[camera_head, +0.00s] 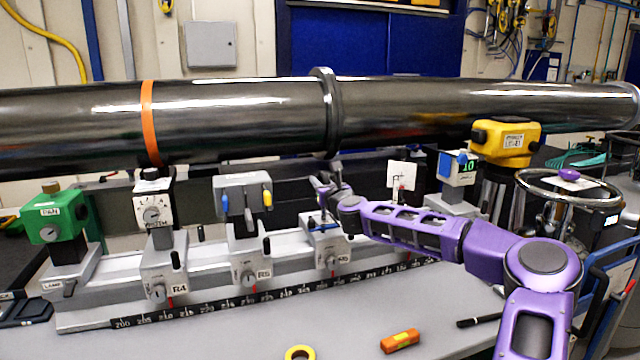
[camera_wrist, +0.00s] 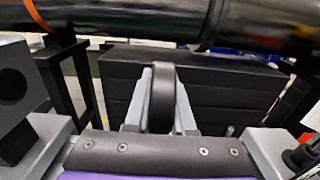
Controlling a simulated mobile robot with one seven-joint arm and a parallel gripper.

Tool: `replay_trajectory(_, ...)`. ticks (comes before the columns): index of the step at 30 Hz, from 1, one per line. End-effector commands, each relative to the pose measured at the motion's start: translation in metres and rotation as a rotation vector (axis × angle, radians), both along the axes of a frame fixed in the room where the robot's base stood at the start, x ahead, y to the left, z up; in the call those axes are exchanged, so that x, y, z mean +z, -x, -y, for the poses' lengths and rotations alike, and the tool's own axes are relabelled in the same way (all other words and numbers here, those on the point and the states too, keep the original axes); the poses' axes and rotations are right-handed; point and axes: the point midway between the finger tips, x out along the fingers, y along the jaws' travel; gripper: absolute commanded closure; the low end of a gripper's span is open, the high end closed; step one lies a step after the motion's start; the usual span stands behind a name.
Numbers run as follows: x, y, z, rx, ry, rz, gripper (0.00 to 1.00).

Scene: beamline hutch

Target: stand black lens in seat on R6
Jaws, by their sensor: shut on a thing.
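My gripper (camera_head: 324,190) is above the R6 carriage (camera_head: 328,248), near the top of its block. In the wrist view my gripper (camera_wrist: 161,115) is shut on the black lens (camera_wrist: 161,90), which shows edge-on and upright between the two grey fingers. In the head view the lens is too small and too hidden by the gripper to make out clearly. The R6 block has a blue part on its top. The seat itself is largely hidden, and I cannot tell whether the lens touches it.
A large dark pipe (camera_head: 240,120) runs across just above and behind my gripper. The R5 carriage (camera_head: 245,250) stands left of R6, with R4 (camera_head: 160,275) further left. A white card (camera_head: 401,175) stands right. An orange block (camera_head: 400,341) and yellow ring (camera_head: 299,353) lie in front.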

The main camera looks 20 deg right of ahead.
Motion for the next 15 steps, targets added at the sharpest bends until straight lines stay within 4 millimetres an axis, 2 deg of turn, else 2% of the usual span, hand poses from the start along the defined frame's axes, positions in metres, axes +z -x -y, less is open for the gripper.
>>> replay_trajectory(6, -0.0025, -0.0001, 0.0001, 0.0, 0.0, 0.001, 1.0)
replay_trajectory(7, -0.002, -0.0001, 0.0001, 0.0, 0.0, 0.0, 0.74)
replay_trajectory(9, -0.0015, -0.0001, 0.0001, 0.0, 0.0, 0.0, 0.61)
replay_trajectory(12, -0.0015, -0.0001, 0.0, 0.0, 0.0, 0.0, 0.48)
replay_trajectory(15, -0.0014, -0.0001, 0.0, 0.0, 0.0, 0.0, 0.48)
